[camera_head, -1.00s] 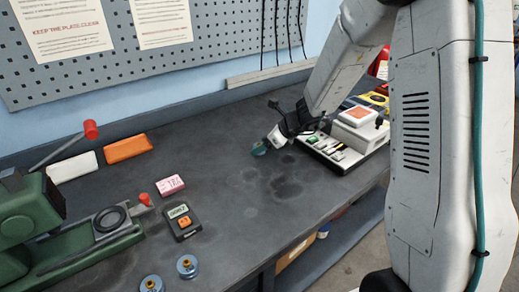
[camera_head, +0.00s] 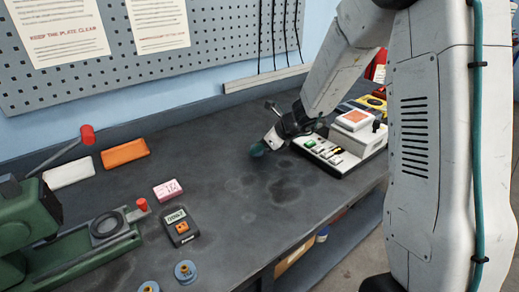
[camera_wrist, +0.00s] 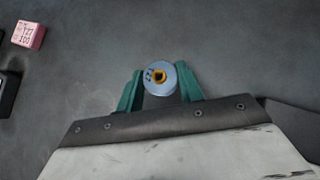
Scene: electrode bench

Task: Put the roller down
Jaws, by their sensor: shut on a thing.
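The roller (camera_wrist: 160,78) is a blue-grey disc with a brass centre. In the wrist view it sits between the green fingertips of my gripper (camera_wrist: 160,90), which is shut on it. Its round face is toward the camera. In the head view my gripper (camera_head: 258,149) is over the middle of the dark bench (camera_head: 235,205), left of the white button box. The roller is not clearly visible there, and I cannot tell whether it touches the bench.
A white button box (camera_head: 345,146) stands just right of my gripper. A pink block (camera_head: 168,190), a dark meter (camera_head: 179,226) and two similar discs, one of them here (camera_head: 185,272), are to the left. A green press (camera_head: 75,245) is far left. The bench around the gripper is clear.

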